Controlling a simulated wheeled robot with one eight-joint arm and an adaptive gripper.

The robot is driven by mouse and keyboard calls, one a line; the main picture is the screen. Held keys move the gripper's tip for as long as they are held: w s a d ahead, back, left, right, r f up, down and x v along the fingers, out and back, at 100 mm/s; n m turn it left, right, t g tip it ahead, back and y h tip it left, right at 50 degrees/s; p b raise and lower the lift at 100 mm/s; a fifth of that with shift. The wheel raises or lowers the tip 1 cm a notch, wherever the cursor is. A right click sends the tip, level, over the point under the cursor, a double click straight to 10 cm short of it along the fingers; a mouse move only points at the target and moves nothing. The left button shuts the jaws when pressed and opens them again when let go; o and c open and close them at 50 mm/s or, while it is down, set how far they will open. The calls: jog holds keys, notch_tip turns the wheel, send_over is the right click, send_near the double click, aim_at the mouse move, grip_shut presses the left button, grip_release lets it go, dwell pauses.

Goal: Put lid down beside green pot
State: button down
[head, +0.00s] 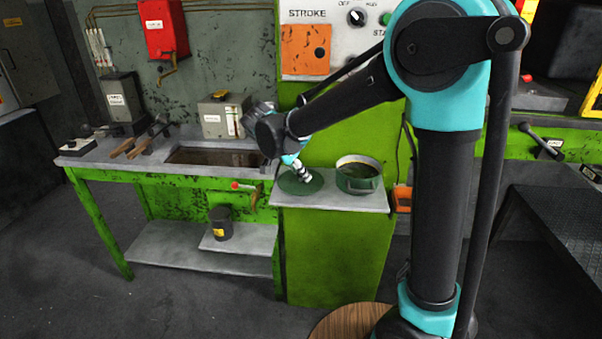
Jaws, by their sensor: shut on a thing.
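The green pot (357,182) stands uncovered on the grey top of the green cabinet (337,203), with a dark interior showing. The green lid (293,187) is to the left of the pot, apart from it, at the cabinet top. It looks flat, but I cannot tell whether it rests on the surface or hangs just above it. My gripper (304,174) reaches down over the lid and is shut on it. The fingertips are small in this view and partly cover the lid's middle and its handle.
The workbench (100,160) on the left holds hammers (140,140), a grey box (224,115) and a sunken dark basin (215,157). A dark can (221,222) stands on the lower shelf. A control panel (345,30) rises behind the cabinet. An orange item (402,198) hangs at its right.

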jog(key=shift+f, duration=0.1)
jog(key=c, duration=1.3)
grip_release()
jog(key=v, duration=1.2)
